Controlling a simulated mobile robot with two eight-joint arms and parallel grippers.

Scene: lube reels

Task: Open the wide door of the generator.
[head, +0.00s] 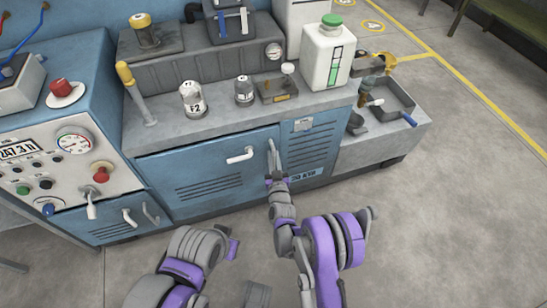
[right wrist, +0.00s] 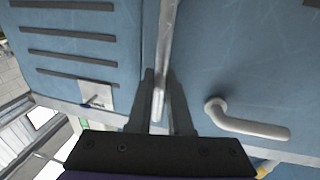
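The generator's wide blue door (head: 208,185) has slotted vents and a white lever handle (head: 240,154); it looks closed. The lever also shows in the right wrist view (right wrist: 245,122). A grey vertical bar handle (head: 271,155) stands at the door's right edge, by the seam with the narrower door. My right gripper (head: 276,178) is at the bar's lower part. In the right wrist view its two fingers (right wrist: 162,100) lie close on both sides of the bar (right wrist: 167,40), with little gap.
The narrower vented door (head: 305,150) adjoins on the right. The control panel (head: 70,150) is at left. Bottles and a white jug (head: 327,55) stand on the ledge above. A grey open tray (head: 385,115) sits at right. The floor (head: 440,220) in front and right is clear.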

